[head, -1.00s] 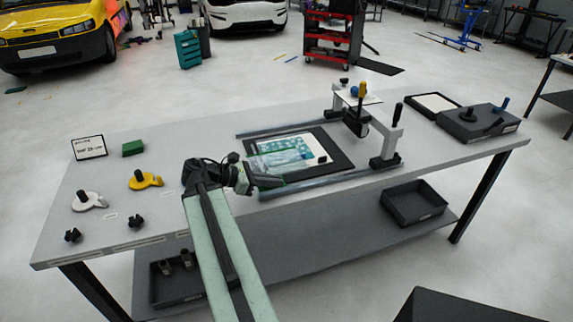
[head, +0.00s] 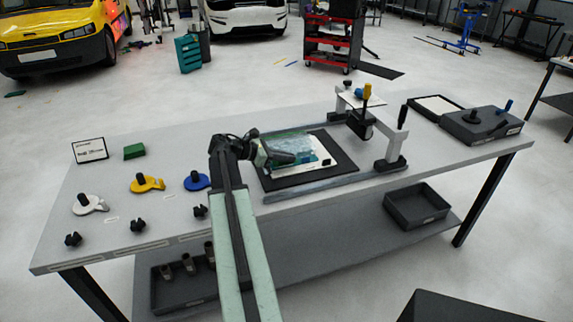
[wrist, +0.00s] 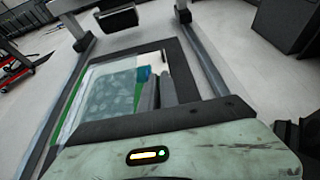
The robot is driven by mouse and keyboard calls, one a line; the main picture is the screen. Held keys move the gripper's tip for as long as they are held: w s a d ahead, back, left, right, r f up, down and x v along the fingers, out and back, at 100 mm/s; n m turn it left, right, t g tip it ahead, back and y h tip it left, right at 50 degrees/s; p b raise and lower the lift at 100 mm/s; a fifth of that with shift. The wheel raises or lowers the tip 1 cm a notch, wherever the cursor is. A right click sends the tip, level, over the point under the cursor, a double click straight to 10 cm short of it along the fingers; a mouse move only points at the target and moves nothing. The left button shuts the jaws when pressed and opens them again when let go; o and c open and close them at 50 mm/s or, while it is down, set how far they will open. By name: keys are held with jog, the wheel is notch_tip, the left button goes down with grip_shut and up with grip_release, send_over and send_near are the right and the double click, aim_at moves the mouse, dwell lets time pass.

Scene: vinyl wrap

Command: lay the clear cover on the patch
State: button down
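The clear cover (head: 288,137) is a see-through, pale patterned sheet at my gripper (head: 292,158). In the wrist view the cover (wrist: 108,92) spreads left of my gripper's two dark fingers (wrist: 157,92), and a blue tab (wrist: 143,71) shows at their tips. The fingers look closed on the tab edge, though the grip is partly hidden. The patch lies beneath, mostly hidden; only green and teal parts show around and through the cover. A white panel (head: 311,168) on a black mat (head: 343,160) lies under it. I cannot tell the cover's height above the panel.
A grey gantry (head: 396,145) with an orange-handled tool (head: 366,92) stands on rails to the right. A grey box (head: 478,124) and a black-rimmed tray (head: 436,104) are farther right. Yellow (head: 146,183), white (head: 88,204) and blue (head: 196,181) knobbed tools lie left.

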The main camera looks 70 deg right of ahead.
aim_at(285, 164)
jog(key=f+b, duration=0.3)
jog(key=shift+s+d+f+b, duration=0.15)
jog(key=shift+d+f+b, duration=0.05)
jog(key=shift+f+b, duration=0.2)
jog(key=shift+f, duration=0.1)
jog(key=shift+w+a+r, duration=0.15)
jog(key=shift+w+r, duration=0.1)
jog(key=shift+w, duration=0.05)
jog(key=shift+f, duration=0.3)
jog(key=c, duration=1.6)
grip_release()
jog(key=shift+r, duration=0.1)
jog(key=shift+w+a+r+p, duration=0.1)
jog(key=shift+w+r+p, duration=0.1)
jog(key=shift+r+p, duration=0.25)
jog(key=p+v, duration=0.4)
jog(key=v, duration=0.6)
jog(key=shift+w+a+r, duration=0.15)
jog(key=shift+w, duration=0.05)
jog(key=shift+w+a, duration=0.25)
jog(key=shift+a, duration=0.05)
